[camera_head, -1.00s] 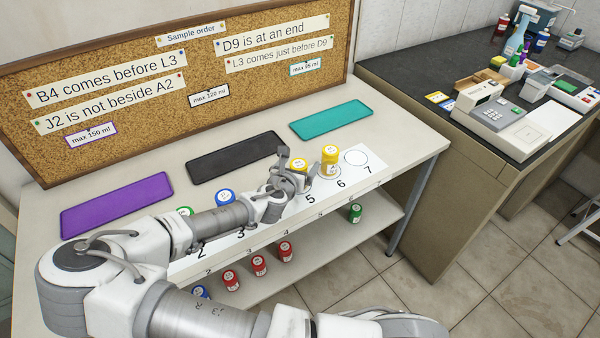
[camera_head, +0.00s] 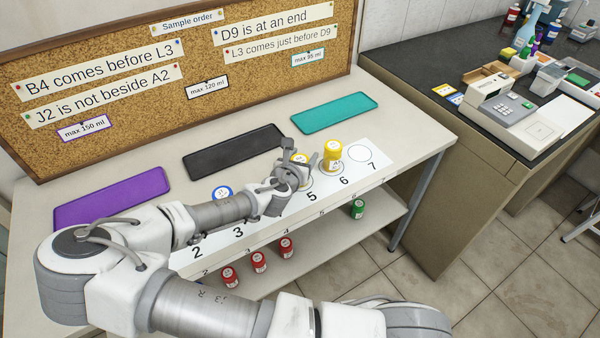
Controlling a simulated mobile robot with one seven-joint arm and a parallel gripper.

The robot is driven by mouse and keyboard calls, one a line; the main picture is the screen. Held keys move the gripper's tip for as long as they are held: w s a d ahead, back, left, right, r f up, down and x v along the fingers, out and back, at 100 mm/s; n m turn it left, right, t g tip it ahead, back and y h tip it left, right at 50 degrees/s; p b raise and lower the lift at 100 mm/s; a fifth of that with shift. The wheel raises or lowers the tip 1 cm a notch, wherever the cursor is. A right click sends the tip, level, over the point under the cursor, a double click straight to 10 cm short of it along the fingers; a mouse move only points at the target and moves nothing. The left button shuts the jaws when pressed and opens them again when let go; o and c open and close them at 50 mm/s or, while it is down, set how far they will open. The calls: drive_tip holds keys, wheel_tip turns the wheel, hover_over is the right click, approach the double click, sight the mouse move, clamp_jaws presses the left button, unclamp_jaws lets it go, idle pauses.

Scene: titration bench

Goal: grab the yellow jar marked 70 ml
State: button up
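Two yellow jars stand on the white numbered strip on the bench top. One yellow jar (camera_head: 332,155) is upright at spot 6, clear of my gripper. The other yellow jar (camera_head: 304,161) is at spot 5, partly hidden behind my gripper (camera_head: 297,168). My gripper's fingers are at this jar, but I cannot tell whether they are closed on it. The ml markings are too small to read, so I cannot tell which jar is the 70 ml one.
A blue-lidded jar (camera_head: 222,193) stands behind my arm. Purple (camera_head: 112,198), black (camera_head: 233,151) and teal (camera_head: 334,112) mats lie behind the strip. Spot 7 (camera_head: 359,154) is empty. Red jars (camera_head: 258,261) and a green jar (camera_head: 358,209) stand on the lower shelf.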

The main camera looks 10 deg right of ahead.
drive_tip(key=c, duration=0.7)
drive_tip(key=shift+r, duration=0.5)
drive_tip(key=s+d+r+p, duration=0.5)
drive_tip(key=s+r+p, duration=0.5)
drive_tip(key=p, duration=0.4)
drive_tip(key=shift+s, duration=0.15)
